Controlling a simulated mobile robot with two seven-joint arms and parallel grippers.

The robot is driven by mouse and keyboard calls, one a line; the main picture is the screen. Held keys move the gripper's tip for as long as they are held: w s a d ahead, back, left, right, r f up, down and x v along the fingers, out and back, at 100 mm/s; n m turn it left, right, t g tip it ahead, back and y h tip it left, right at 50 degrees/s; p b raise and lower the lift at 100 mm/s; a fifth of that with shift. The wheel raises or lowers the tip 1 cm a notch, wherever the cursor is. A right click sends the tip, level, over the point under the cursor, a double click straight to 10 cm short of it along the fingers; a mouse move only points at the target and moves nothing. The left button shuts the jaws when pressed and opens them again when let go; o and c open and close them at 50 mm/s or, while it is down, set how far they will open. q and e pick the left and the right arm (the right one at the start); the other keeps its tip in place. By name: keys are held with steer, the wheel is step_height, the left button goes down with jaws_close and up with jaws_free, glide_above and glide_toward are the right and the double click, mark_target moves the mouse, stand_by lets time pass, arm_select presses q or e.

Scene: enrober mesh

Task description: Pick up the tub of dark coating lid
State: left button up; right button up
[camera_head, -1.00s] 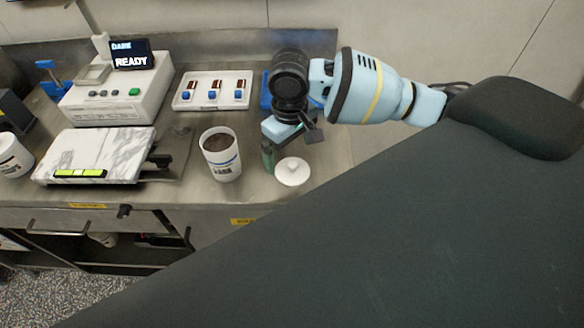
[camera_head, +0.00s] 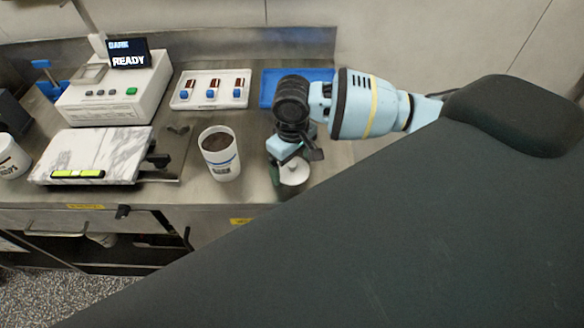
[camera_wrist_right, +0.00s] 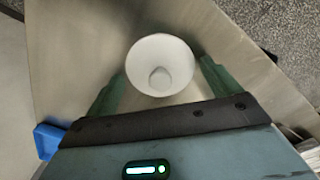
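The white round lid (camera_head: 293,174) with a raised knob lies on the steel counter, right of the open tub of dark coating (camera_head: 219,155). My right gripper (camera_head: 289,178) is over the lid and partly covers it. In the right wrist view the lid (camera_wrist_right: 160,65) sits between the two green fingers of the open gripper (camera_wrist_right: 161,78), with the knob toward the camera. I cannot tell whether a finger touches the lid. The tub stands upright with dark brown content showing. My left gripper is not in view.
A blue tray (camera_head: 268,88) lies behind my right arm. A white tray (camera_head: 188,103) with several small pieces stands left of it. A machine (camera_head: 115,100) reading READY and a marble slab (camera_head: 92,150) fill the left. The counter's front edge is close to the lid.

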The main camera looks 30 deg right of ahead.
mark_target(292, 163)
steer(key=c, duration=0.7)
steer(key=shift+r, duration=0.15)
steer(key=shift+r, duration=0.25)
step_height(292, 163, up, 3)
steer(key=shift+r, duration=0.1)
steer(key=s+a, duration=0.1)
steer(key=a, duration=0.4)
steer(key=s+a, duration=0.2)
steer(key=a, duration=0.3)
steer(key=s+a+r, duration=0.1)
steer(key=s+a, duration=0.1)
steer(key=a, duration=0.3)
steer(key=shift+s, duration=0.2)
steer(key=shift+c, duration=0.2)
